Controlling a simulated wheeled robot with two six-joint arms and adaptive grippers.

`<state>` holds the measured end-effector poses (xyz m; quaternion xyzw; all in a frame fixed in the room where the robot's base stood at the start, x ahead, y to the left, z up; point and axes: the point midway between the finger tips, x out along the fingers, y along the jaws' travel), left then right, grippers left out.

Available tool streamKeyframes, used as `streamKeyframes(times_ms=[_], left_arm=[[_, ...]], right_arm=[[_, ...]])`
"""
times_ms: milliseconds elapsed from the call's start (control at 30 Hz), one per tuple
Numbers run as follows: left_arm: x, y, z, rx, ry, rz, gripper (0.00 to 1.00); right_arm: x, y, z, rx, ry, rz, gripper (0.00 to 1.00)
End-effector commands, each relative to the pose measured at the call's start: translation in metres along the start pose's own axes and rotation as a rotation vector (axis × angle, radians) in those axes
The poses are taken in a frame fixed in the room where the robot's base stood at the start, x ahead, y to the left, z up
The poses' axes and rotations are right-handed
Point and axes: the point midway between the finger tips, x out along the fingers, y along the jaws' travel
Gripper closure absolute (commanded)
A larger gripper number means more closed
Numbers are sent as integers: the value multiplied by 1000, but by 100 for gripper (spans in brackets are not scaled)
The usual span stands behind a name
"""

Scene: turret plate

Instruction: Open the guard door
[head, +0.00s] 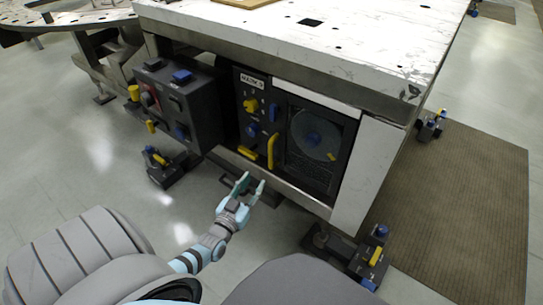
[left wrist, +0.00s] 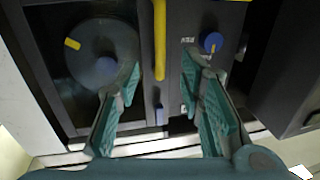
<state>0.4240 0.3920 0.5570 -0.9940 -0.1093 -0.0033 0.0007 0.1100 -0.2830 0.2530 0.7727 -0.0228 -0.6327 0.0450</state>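The guard door (head: 309,146) is a dark framed window panel in the front of the machine, under the white tabletop. It looks closed. A round grey disc with a blue centre shows behind it. A yellow vertical handle (head: 271,151) stands at the door's left edge. In the left wrist view the handle (left wrist: 159,40) is at the top, ahead of the fingers, and the door (left wrist: 70,85) is at the left. My left gripper (head: 251,184) is open and empty, in front of and below the handle, apart from it. My right gripper is not in view.
A control panel with a yellow knob (head: 250,105) and blue knob is left of the handle. A dark control box (head: 177,103) juts out farther left. The white tabletop (head: 340,40) overhangs the door. Feet with blue and yellow parts (head: 370,262) stand on the floor.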

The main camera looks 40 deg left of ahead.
Motion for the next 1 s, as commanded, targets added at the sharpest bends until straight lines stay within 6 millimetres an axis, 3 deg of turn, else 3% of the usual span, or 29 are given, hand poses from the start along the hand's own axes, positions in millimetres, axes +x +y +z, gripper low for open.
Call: streamKeyframes(times_ms=[167, 300, 400, 700, 1000], left_arm=[[42, 0, 1, 1, 2, 0, 65], [86, 0, 4, 1, -1, 0, 65], [111, 0, 5, 2, -6, 0, 65], [133, 0, 0, 3, -8, 1, 65], [134, 0, -1, 3, -10, 1, 67]], right_arm=[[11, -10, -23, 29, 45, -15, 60], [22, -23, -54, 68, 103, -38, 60], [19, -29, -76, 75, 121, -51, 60], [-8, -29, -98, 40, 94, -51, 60], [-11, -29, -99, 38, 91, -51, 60]])
